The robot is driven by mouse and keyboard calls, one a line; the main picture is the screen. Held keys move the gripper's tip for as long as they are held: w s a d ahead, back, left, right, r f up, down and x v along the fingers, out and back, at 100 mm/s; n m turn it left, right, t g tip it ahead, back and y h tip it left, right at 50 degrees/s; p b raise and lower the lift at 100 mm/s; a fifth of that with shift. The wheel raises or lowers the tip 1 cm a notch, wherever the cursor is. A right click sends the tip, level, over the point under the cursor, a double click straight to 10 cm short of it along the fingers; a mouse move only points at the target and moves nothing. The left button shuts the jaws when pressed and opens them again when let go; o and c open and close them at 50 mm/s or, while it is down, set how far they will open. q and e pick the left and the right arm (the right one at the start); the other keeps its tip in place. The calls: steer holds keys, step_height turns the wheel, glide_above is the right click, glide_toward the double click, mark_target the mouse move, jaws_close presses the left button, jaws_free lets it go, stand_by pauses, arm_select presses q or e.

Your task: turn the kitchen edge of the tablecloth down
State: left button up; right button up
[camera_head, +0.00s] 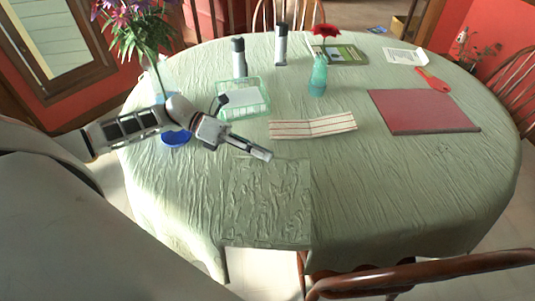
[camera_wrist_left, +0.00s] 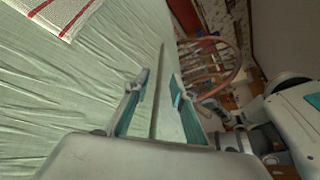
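A pale green tablecloth (camera_head: 400,180) covers the oval table. At the near side, a squarish, crinkled, darker flap of cloth (camera_head: 265,205) lies folded up on the tabletop. Below it the cloth does not hang, and pale floor shows. My left gripper (camera_head: 262,153) reaches in from the left over the flap's far end. In the left wrist view my left gripper (camera_wrist_left: 158,82) has its two fingers apart, with green cloth and a thin dark line between and beyond them. I cannot tell whether the fingers touch the cloth. My right gripper is not visible.
A striped napkin (camera_head: 313,126) lies just beyond the flap. A green basket (camera_head: 243,112) and a blue dish (camera_head: 176,139) are near my left arm. A red mat (camera_head: 425,112) lies right. A wooden chair (camera_head: 420,274) stands at the near right edge.

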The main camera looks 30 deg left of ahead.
arm_select(q)
steer(key=shift+x, duration=0.95)
steer(key=c, duration=0.6)
steer(key=shift+r, duration=0.3)
